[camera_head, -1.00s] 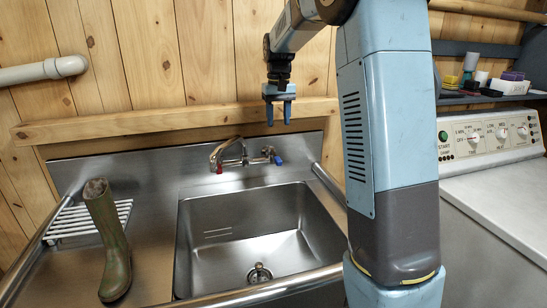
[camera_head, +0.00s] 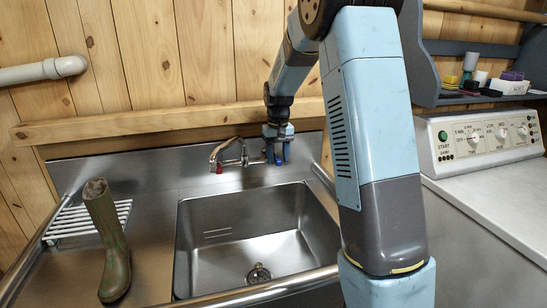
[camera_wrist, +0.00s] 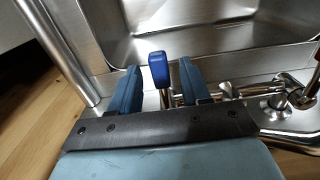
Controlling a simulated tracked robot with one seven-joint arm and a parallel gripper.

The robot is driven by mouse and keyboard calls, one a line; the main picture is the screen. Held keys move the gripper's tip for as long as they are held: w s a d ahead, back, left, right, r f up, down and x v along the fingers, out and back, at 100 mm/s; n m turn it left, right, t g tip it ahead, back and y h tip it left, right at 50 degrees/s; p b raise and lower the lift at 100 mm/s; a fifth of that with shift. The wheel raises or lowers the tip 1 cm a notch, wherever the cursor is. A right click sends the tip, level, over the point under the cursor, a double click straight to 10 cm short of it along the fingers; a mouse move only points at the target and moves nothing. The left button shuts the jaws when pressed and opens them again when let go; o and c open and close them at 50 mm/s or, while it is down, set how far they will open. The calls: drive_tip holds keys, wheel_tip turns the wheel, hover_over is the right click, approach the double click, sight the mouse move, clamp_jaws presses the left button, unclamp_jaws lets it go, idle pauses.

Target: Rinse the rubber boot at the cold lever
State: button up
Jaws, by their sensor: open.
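A green rubber boot (camera_head: 112,240) with a brown top stands upright on the steel drainboard left of the basin. The tap (camera_head: 232,155) is at the back of the sink, with a red lever (camera_head: 219,169) on its left. The blue cold lever (camera_wrist: 159,69) shows in the wrist view between the two blue fingers of my gripper (camera_wrist: 157,88). The fingers are apart, with a gap on both sides of the lever. In the head view my gripper (camera_head: 277,155) is at the tap's right end and partly covers the blue lever.
The sink basin (camera_head: 215,245) is empty, with a drain (camera_head: 258,274) at its bottom. A white rack (camera_head: 70,222) lies behind the boot. A washing machine (camera_head: 490,180) stands at the right, below a shelf holding small items.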

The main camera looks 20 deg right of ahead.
drive_tip(key=shift+f, duration=0.1)
clamp_jaws()
idle(0.5)
